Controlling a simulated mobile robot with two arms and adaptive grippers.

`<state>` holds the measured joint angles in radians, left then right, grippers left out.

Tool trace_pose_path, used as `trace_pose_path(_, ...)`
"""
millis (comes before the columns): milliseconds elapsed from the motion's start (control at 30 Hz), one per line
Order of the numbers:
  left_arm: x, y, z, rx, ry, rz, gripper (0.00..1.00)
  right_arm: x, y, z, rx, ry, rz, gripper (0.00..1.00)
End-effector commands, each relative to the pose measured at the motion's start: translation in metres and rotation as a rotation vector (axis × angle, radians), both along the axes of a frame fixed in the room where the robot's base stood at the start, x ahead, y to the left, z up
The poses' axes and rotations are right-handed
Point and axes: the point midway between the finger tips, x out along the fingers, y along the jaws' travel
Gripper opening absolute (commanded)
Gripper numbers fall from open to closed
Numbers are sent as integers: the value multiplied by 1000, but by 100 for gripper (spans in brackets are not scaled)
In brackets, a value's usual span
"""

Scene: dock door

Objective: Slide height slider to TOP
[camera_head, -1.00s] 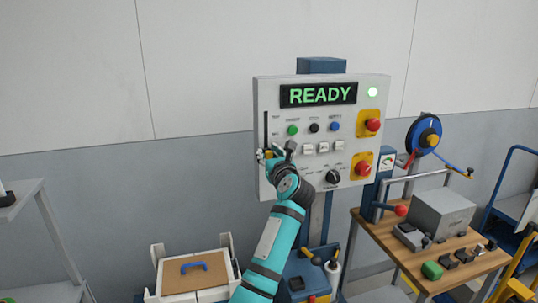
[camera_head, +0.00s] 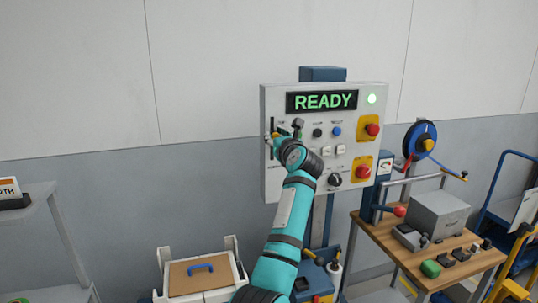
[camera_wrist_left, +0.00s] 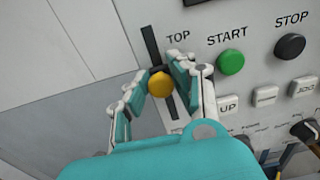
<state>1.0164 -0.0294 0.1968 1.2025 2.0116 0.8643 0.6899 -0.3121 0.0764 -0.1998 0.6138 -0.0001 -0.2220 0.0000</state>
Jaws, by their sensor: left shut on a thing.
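The height slider has a yellow knob (camera_wrist_left: 160,84) on a dark vertical slot (camera_wrist_left: 150,45) at the left of the control panel (camera_head: 350,100). The word TOP is printed beside the slot's upper part, and some slot shows above the knob. My left gripper (camera_wrist_left: 158,88) is shut on the yellow knob, one finger on each side, in the left wrist view. My right gripper is not in view.
Close right of the slider are a green START button (camera_wrist_left: 230,62), a black STOP button (camera_wrist_left: 290,46) and white buttons. Red emergency buttons (camera_head: 372,130) sit farther right. A wooden bench (camera_head: 430,260) stands at the right, and a white crate (camera_head: 200,280) below left.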

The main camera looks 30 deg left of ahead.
Motion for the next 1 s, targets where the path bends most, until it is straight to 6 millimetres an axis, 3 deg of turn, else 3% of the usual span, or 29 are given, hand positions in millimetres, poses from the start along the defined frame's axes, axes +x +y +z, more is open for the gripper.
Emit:
trace_pose_path(33, -3, 3, 20, -2, -6, 10, 0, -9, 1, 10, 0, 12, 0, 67)
trace_pose_path(133, -4, 4, 33, -1, -4, 11, 0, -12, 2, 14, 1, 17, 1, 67)
trace_pose_path(400, -4, 4, 39, 4, -5, 10, 0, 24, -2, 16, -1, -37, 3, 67)
trace_pose_path(533, -4, 4, 40, 5, -7, 10, 0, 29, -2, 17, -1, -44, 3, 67)
trace_pose_path(567, -4, 4, 40, 5, -7, 10, 27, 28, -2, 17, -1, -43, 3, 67)
trace_pose_path(700, -4, 4, 39, 4, -6, 10, 45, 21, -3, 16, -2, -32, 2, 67)
trace_pose_path(1000, -4, 2, 37, 2, -3, 9, 46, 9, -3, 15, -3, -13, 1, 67)
